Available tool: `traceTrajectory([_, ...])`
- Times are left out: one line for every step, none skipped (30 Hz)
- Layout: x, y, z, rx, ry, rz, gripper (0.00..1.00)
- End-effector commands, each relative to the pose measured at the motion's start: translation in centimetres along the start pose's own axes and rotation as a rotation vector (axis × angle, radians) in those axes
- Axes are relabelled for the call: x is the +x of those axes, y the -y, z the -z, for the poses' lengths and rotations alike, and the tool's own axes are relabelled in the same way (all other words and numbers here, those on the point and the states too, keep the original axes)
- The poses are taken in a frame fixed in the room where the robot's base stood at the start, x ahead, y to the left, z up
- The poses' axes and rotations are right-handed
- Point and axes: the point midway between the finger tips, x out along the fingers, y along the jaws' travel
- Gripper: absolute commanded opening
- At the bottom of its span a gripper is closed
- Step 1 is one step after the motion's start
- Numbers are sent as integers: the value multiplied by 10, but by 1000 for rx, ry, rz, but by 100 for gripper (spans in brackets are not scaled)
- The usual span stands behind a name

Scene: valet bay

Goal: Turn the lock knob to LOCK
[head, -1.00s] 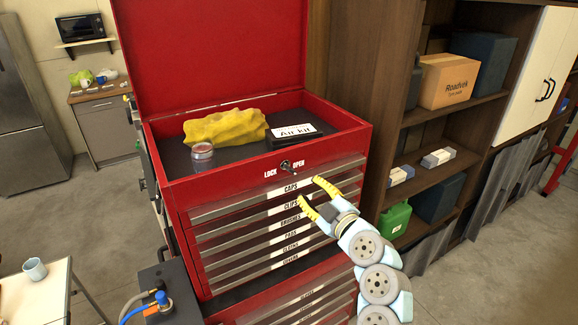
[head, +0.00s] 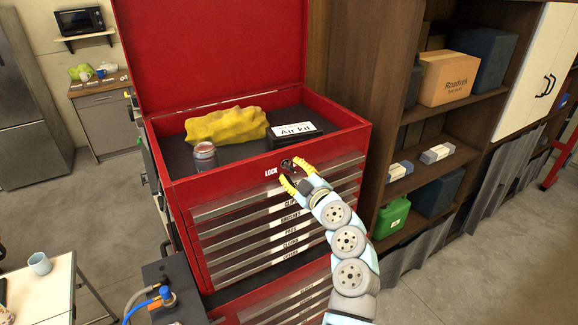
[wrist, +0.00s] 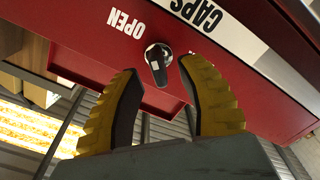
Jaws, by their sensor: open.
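The lock knob (head: 286,165) is a small dark knob on the red front rim of the tool chest (head: 185,195), beside the word LOCK. In the wrist view the knob (wrist: 157,55) is a metal piece with a dark end, next to the word OPEN. My gripper (head: 296,172) is right at the knob in the head view, its yellow fingers apart. In the wrist view my gripper (wrist: 165,75) has a finger on each side, with the knob just beyond the gap between the tips. I cannot tell whether a finger touches it. The OPEN label is hidden in the head view.
The chest's lid stands up. Its top tray holds a yellow cloth (head: 225,127), a jar (head: 204,156) and an Air kit box (head: 294,136). Labelled drawers (head: 290,217) lie below the knob. A dark shelf unit (head: 395,115) stands to the right.

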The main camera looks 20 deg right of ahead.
Motion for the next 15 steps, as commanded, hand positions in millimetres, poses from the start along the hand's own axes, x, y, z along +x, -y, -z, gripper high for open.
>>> traceTrajectory([4,-1,1,1,-1,1,39])
traceTrajectory([6,-1,1,1,-2,1,39])
traceTrajectory([8,-2,2,-1,-2,1,39])
traceTrajectory([10,-2,2,-2,-2,1,39])
traceTrajectory([11,-2,2,-2,-2,2,39])
traceTrajectory([13,-1,2,-2,-1,2,39])
traceTrajectory([15,-1,2,-1,-1,3,39])
traceTrajectory([16,0,1,-1,0,3,39])
traceTrajectory([17,0,1,0,0,2,39])
traceTrajectory([18,0,1,0,1,2,39])
traceTrajectory([18,0,0,0,1,1,39])
traceTrajectory([19,0,0,-1,1,1,39])
traceTrajectory([19,0,0,-1,1,1,39])
traceTrajectory([19,0,0,-1,1,0,39])
traceTrajectory([20,0,0,-1,1,0,39])
